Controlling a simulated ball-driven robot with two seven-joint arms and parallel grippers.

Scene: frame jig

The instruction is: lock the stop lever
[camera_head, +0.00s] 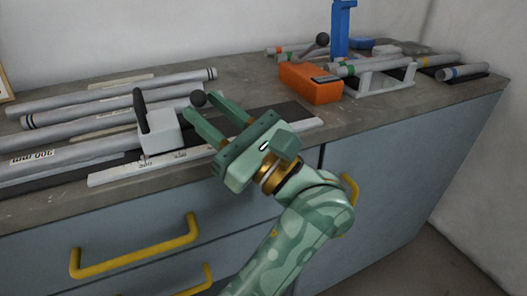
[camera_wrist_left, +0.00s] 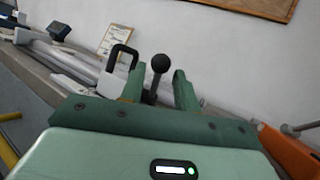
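The stop is a pale grey block (camera_head: 160,131) on the white ruled rail, with an upright black handle (camera_head: 141,111). The lever's black ball knob (camera_head: 198,98) shows just right of the block, at the fingertips of my left gripper (camera_head: 201,107). In the left wrist view, the knob (camera_wrist_left: 161,63) stands on a dark stem between the two green fingers of my left gripper (camera_wrist_left: 159,86), with gaps on both sides. The left gripper is open. The black handle (camera_wrist_left: 122,58) shows left of the fingers there. The lever's lower end is hidden. My right gripper is not in view.
Several grey tubes (camera_head: 120,90) lie behind and left of the stop. The white ruled rail (camera_head: 112,176) runs along the counter's front. An orange box (camera_head: 311,84) with its own black-knobbed lever and a white rack (camera_head: 385,80) of tubes stand at right. Yellow drawer handles (camera_head: 135,250) stick out below.

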